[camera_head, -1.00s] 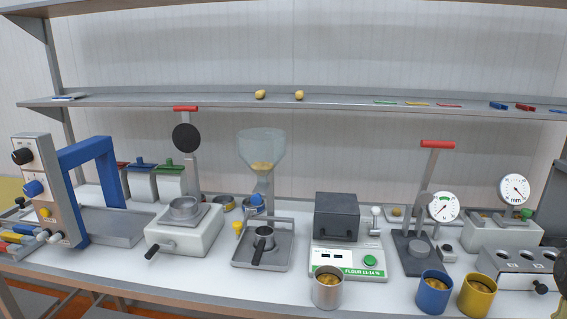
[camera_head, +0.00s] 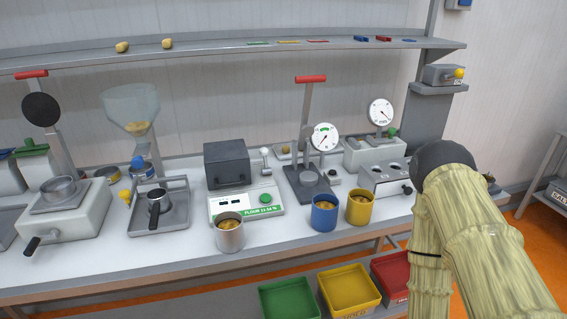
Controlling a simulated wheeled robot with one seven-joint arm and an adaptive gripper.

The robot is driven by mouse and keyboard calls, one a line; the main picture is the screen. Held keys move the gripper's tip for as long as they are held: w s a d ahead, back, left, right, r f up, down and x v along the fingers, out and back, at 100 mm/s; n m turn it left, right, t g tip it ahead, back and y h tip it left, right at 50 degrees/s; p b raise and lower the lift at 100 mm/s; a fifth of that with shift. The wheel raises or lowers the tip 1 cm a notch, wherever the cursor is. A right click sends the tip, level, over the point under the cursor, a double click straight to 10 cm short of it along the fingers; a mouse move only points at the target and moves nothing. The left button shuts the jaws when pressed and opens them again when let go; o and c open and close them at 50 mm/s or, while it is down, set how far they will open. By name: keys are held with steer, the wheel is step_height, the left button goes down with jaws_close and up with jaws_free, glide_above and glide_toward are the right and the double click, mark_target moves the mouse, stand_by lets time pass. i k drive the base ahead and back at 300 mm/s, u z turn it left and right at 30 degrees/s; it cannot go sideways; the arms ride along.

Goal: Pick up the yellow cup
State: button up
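The yellow cup (camera_head: 360,208) stands upright near the front edge of the white bench, with brownish contents inside. A blue cup (camera_head: 324,213) stands close to its left, and a grey metal cup (camera_head: 229,233) stands further left. My arm, in a pale yellowish cover with a dark joint, shows at the lower right, to the right of the yellow cup. My gripper is not in this view. Nothing is holding the yellow cup.
A grey block with round holes (camera_head: 388,180) stands behind and right of the yellow cup. A press with a red handle (camera_head: 311,79) and a dial gauge (camera_head: 325,137) stand behind it. Green (camera_head: 289,301), yellow (camera_head: 349,291) and red (camera_head: 391,277) bins sit below the bench.

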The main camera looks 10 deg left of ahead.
mark_target(360, 201)
steer(key=z, duration=1.1)
steer(key=k, duration=0.7)
steer(key=u, duration=1.65)
